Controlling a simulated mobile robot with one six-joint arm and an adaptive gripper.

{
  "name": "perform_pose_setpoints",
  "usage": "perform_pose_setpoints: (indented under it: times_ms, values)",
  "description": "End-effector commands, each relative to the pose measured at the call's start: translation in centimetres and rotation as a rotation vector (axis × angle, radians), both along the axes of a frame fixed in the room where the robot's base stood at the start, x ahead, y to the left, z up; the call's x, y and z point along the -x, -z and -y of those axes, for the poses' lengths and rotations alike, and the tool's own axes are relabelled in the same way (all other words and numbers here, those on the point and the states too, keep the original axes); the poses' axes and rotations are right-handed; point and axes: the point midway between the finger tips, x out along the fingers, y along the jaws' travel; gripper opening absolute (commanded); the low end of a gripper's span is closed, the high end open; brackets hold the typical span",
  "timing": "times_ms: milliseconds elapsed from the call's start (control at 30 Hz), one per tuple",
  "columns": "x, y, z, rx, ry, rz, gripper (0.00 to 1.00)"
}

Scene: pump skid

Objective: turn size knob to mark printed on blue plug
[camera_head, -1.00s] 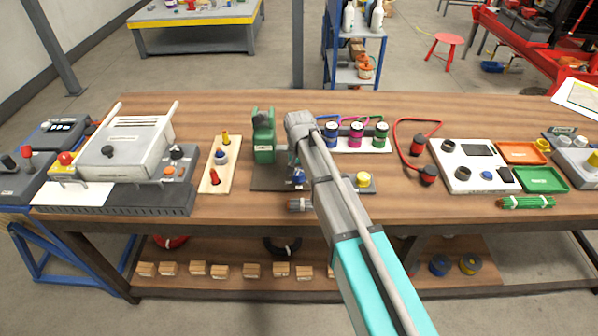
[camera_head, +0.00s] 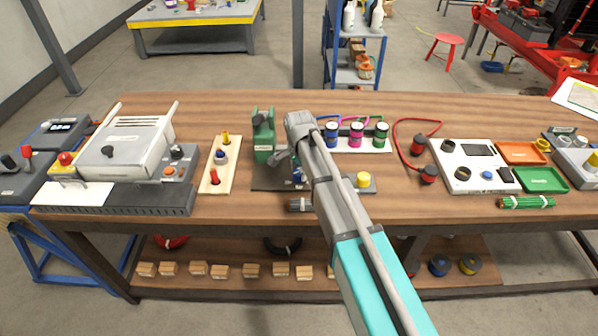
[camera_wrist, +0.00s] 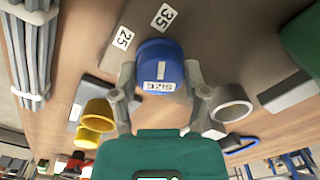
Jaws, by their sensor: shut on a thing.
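The blue size knob (camera_wrist: 148,50) sits between the two grey fingers of my gripper (camera_wrist: 162,82) in the wrist view, and the fingers are shut on its sides. Its SIZE label reads upside down, and a short white line on its top points roughly toward the 35 mark (camera_wrist: 165,17). The 25 mark (camera_wrist: 123,38) lies to the left of that. In the head view my arm mostly hides the knob (camera_head: 297,174). A blue-banded cylinder (camera_head: 332,134) with a cable stands behind; I cannot tell if it is the blue plug, and no printed mark is readable.
A green upright block (camera_head: 264,142) stands left of my gripper. A yellow knob (camera_head: 362,180) sits to the right. A peg board (camera_head: 219,165) lies further left. Bare wood shows around these.

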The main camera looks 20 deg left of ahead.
Motion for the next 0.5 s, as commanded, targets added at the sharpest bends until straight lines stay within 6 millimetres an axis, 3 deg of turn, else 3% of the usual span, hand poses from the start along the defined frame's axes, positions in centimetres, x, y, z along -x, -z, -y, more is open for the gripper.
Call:
perform_pose_setpoints:
  times_ms: [433,467,500]
  values:
    - [0.05,0.03,0.13,0.003,0.016,-0.001,0.11]
    - [0.05,0.03,0.13,0.003,0.016,-0.001,0.64]
    - [0.04,0.02,0.12,0.003,0.016,-0.001,0.72]
